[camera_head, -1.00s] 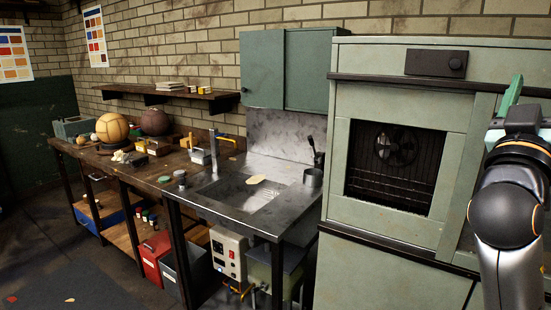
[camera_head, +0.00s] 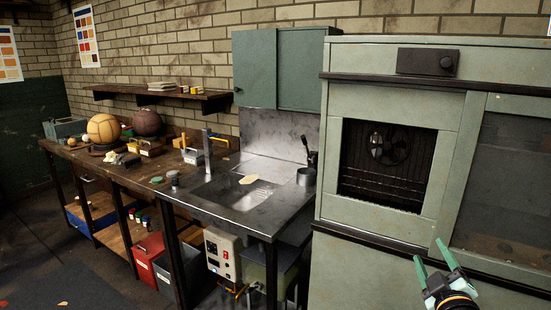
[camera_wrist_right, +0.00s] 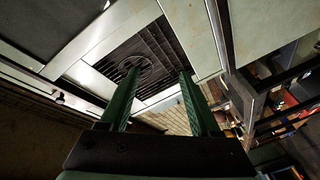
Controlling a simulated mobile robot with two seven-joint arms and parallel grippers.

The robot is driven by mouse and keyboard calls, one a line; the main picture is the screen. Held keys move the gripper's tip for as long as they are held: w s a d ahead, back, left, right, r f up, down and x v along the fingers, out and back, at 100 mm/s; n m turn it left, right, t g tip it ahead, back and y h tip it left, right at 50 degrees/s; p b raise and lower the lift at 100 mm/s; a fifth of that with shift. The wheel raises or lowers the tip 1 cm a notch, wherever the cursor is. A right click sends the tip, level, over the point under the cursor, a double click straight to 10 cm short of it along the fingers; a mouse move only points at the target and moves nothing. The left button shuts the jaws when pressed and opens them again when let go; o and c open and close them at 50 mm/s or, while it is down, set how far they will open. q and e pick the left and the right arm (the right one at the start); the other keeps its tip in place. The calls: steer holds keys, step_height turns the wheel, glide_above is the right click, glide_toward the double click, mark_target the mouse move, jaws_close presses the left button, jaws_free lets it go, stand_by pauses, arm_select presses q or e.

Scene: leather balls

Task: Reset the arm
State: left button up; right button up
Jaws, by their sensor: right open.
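My right gripper (camera_head: 434,262) is at the bottom right of the head view, in front of the green cabinet with the oven. Its two green fingers are apart with nothing between them. In the right wrist view the fingers (camera_wrist_right: 160,95) also stand apart and empty, with the oven opening (camera_wrist_right: 137,62) beyond them. Only the gripper and a bit of the wrist of my right arm show in the head view. My left gripper is not in view.
The green oven cabinet (camera_head: 385,225) fills the right side, close to my right gripper. A metal sink counter (camera_head: 240,205) is in the middle. A wooden workbench (camera_head: 95,163) at the left holds a tan ball (camera_head: 103,128) and a brown ball (camera_head: 147,122). Open floor lies at the lower left.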

steer(key=s+a+f+g+y, duration=0.2)
steer(key=s+f, duration=0.2)
steer(key=f, duration=0.6)
steer(key=s+a+f+g+y, duration=0.15)
steer(key=s+f, duration=0.25)
steer(key=f, duration=0.5)
steer(key=s+a+f+m+g+y, duration=0.1)
steer(key=s+a+f+g, duration=0.15)
steer(key=s+f, duration=0.65)
steer(key=s+a+f+g+y, duration=0.1)
steer(key=s+f+g, duration=0.2)
steer(key=s+f, duration=0.6)
steer(key=a+r+m+p, duration=0.1)
steer(key=a+r+m, duration=0.3)
steer(key=a, duration=0.7)
steer(key=shift+s+m+t+y, duration=0.3)
steer(key=shift+m+t+y, duration=0.1)
steer(key=shift+y, duration=0.05)
